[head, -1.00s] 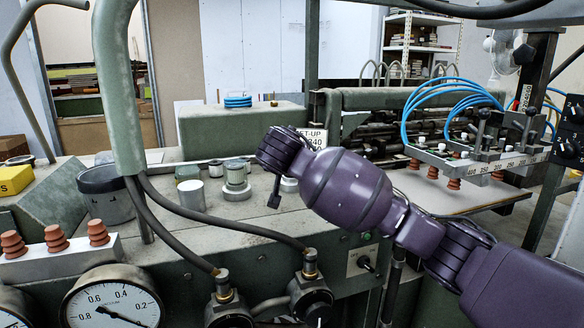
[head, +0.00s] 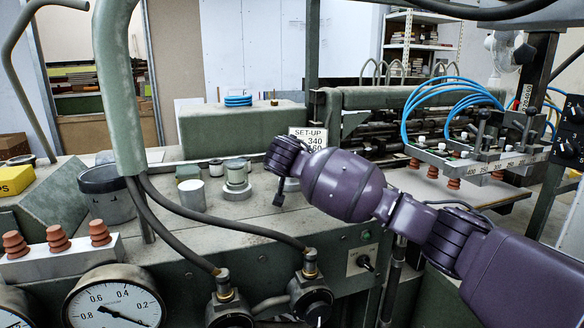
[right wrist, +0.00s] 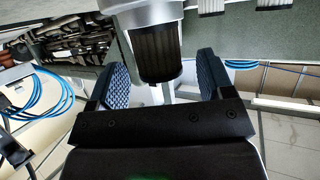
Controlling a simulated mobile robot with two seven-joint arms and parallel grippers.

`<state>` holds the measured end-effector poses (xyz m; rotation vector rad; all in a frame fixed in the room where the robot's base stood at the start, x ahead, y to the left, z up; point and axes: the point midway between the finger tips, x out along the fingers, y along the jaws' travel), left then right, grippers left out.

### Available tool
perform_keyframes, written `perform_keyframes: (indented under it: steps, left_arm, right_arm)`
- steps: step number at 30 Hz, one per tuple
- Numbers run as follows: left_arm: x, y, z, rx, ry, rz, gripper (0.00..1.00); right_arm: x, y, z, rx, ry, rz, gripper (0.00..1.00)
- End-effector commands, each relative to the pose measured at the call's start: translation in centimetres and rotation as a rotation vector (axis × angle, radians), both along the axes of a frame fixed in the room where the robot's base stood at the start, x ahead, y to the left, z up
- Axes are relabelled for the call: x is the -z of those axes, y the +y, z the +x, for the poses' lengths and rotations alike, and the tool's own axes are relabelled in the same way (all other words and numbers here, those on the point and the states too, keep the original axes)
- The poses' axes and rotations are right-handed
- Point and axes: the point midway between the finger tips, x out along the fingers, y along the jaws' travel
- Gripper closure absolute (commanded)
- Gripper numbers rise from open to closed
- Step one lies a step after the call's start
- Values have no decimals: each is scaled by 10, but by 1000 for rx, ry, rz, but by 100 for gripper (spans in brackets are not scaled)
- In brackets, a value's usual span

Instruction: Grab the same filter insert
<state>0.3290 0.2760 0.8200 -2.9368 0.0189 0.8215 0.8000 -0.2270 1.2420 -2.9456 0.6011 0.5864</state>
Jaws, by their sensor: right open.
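In the right wrist view a dark ribbed cylinder (right wrist: 157,55), which looks like the filter insert, stands out of a grey metal housing (right wrist: 150,14). My right gripper (right wrist: 163,80) is open, with one blue textured finger on each side of the cylinder and a visible gap on both sides. In the head view my right gripper (head: 278,199) points down over the bench, in front of a partly hidden metal part (head: 291,185). I cannot make out the ribbed cylinder there. My left gripper is not in view.
A white cylinder (head: 191,195) and a grey metal pot (head: 236,178) stand on the bench left of my gripper. A dark grey cup (head: 106,195), black hoses and a pressure gauge (head: 115,300) are further left. A set-up card (head: 314,138) stands behind my arm.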

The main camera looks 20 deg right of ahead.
Motion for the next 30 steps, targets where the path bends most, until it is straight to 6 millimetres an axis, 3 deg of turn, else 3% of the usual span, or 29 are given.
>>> perform_keyframes:
  steps: [2,12,23,30]
  left_arm:
    - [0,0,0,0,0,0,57]
    - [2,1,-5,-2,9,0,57]
    - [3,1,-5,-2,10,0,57]
    - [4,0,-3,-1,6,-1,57]
  right_arm:
    - [0,0,0,0,0,0,28]
    - [0,0,0,0,0,0,79]
    - [-8,0,0,-1,-1,1,80]
    - [-52,0,0,1,-4,3,80]
